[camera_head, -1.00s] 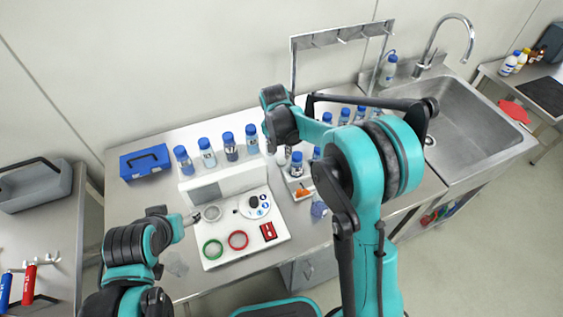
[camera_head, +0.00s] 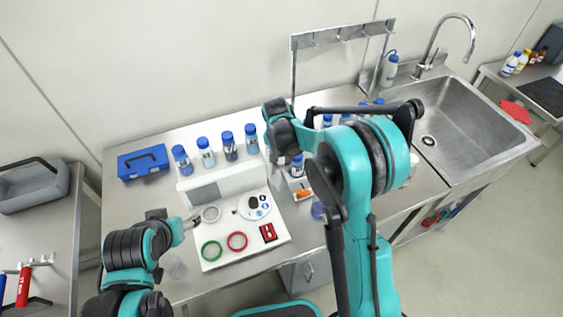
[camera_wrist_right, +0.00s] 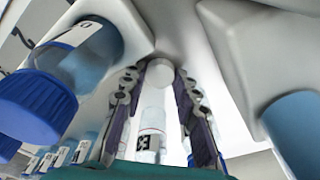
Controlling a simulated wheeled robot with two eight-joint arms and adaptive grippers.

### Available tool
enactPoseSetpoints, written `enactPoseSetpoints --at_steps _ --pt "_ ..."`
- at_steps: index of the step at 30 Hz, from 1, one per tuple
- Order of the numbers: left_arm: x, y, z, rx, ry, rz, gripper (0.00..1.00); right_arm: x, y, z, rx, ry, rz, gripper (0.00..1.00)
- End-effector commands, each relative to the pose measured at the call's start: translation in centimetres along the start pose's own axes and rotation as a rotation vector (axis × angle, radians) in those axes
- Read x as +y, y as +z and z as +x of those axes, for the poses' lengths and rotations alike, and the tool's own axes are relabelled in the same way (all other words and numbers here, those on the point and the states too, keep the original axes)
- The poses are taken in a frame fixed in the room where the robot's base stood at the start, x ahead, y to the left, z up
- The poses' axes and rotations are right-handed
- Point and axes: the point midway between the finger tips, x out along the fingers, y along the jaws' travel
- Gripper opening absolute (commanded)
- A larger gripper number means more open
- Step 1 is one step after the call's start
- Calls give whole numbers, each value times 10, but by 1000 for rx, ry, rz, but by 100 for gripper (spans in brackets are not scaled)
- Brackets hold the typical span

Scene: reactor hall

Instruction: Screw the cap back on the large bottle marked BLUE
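My right gripper (camera_head: 281,152) points down by the riser's right end. In the right wrist view its fingers (camera_wrist_right: 158,85) are apart, with a pale round thing (camera_wrist_right: 158,72) between the tips; I cannot tell whether they touch it. A large blue-capped bottle (camera_wrist_right: 85,50) is close at left there. My left gripper (camera_head: 192,221) is beside a grey ring.
A white tray (camera_head: 222,258) holds green and red rings and a red block. A blue box (camera_head: 143,162) stands at the back left. More blue-capped bottles stand behind my right arm. A metal rack (camera_head: 340,36) rises at the back, and a sink (camera_head: 455,115) is at right.

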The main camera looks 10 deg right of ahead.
Motion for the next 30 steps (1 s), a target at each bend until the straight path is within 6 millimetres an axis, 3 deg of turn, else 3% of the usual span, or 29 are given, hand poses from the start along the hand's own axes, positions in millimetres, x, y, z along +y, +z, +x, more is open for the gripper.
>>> enactPoseSetpoints --at_steps 9,14,20,30 --pt "0 0 0 0 0 0 64 0 0 -1 0 0 0 20" --pt "0 -2 -3 0 0 0 64 0 -2 -11 0 0 0 20" --pt "0 -7 -10 0 0 0 64 0 -7 -44 0 0 0 20" --pt "0 -19 -26 0 0 0 64 0 -19 -125 0 0 0 20"
